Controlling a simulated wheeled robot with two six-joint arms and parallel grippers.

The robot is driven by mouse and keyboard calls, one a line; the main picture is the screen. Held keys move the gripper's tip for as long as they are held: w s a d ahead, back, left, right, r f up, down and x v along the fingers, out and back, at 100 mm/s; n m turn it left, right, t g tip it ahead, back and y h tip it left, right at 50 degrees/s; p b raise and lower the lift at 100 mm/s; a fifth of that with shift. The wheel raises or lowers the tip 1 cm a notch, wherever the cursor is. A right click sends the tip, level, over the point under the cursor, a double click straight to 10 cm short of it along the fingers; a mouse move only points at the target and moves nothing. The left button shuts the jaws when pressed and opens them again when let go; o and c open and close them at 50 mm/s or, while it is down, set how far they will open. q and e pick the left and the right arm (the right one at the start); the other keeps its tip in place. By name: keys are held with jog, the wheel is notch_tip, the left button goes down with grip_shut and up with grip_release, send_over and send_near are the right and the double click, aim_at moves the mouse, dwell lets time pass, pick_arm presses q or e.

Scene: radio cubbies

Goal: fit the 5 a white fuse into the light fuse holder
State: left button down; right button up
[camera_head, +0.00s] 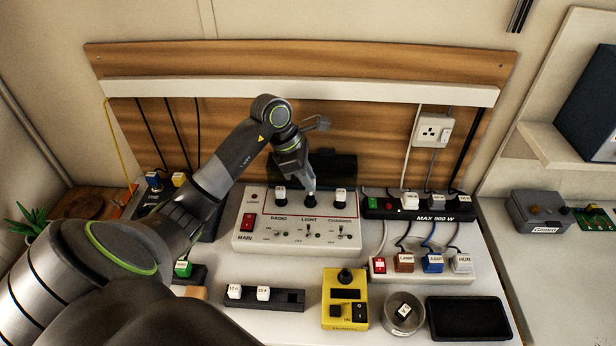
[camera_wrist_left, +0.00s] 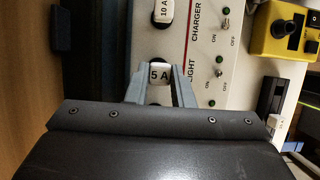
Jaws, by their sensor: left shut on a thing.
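The white control panel (camera_head: 290,240) has fuse positions labelled RADIO, LIGHT and CHARGER in a row, each above a switch. My left gripper (camera_head: 309,189) reaches down over the LIGHT position. In the left wrist view, my left gripper (camera_wrist_left: 161,84) is shut on the white 5 A fuse (camera_wrist_left: 160,73), its label facing the camera. White fuses stand at RADIO (camera_head: 280,194) and CHARGER (camera_head: 340,196). My right gripper is not in view.
A black rack (camera_head: 285,300) holds two white fuses in front of the panel. A power strip (camera_head: 417,214) with plugs lies right of the panel.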

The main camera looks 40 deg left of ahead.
pick_arm(q)
jog(key=shift+b, duration=0.5)
dwell(0.7)
jog(key=shift+b, duration=0.35)
jog(key=shift+f, duration=0.15)
jog(key=shift+f+b, duration=0.25)
jog(key=shift+b, duration=0.2)
jog(key=shift+f+b, duration=1.15)
jog(key=shift+b, duration=0.3)
jog(key=c, duration=1.2)
grip_release()
